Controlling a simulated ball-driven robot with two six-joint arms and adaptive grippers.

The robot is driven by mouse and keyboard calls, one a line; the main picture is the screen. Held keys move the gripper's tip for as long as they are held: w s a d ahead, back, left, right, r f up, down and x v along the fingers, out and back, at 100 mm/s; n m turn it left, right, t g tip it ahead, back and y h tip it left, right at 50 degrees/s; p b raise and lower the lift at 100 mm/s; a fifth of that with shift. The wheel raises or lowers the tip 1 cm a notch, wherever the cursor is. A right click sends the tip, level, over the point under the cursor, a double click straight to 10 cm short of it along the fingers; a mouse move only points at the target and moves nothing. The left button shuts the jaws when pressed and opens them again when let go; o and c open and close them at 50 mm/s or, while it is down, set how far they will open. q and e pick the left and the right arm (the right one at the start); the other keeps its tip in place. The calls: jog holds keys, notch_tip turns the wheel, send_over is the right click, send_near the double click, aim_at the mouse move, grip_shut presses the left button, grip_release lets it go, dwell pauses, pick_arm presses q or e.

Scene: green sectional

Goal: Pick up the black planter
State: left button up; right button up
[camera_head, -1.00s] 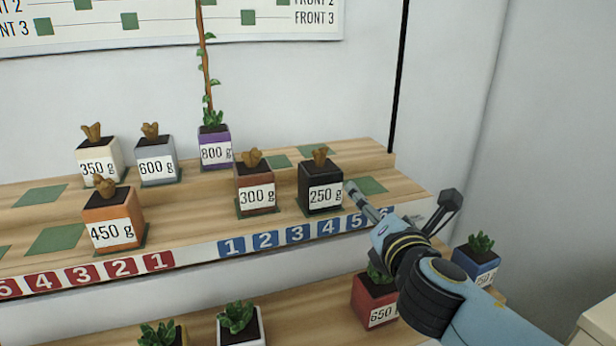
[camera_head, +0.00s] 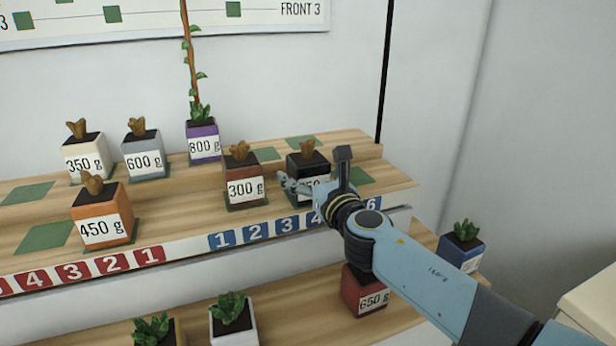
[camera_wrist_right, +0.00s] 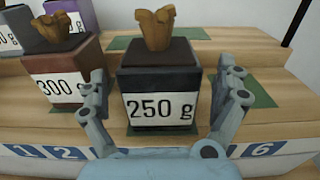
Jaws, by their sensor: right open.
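The black planter (camera_head: 294,165) stands upright on the upper shelf, with a brown stub of plant on top and a white 250 g label. In the head view my right gripper (camera_head: 300,185) is in front of it and hides much of its front. In the right wrist view the black planter (camera_wrist_right: 160,81) is centred ahead. My right gripper (camera_wrist_right: 162,105) is open, with one finger on each side of the planter's lower part; I cannot tell whether they touch it. My left gripper is not in view.
The brown 300 g planter (camera_head: 243,186) stands close to the left. Orange 450 g (camera_head: 102,213), white 350 g (camera_head: 86,158), grey 600 g (camera_head: 143,155) and purple 800 g (camera_head: 204,145) planters share the stepped shelf. A red 650 g planter (camera_head: 362,297) stands below.

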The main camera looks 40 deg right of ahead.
jog(key=x, duration=0.2)
jog(key=shift+w+d+f, duration=0.1)
jog(key=shift+w, duration=0.2)
jog(key=shift+s, duration=0.1)
jog(key=c, duration=1.3)
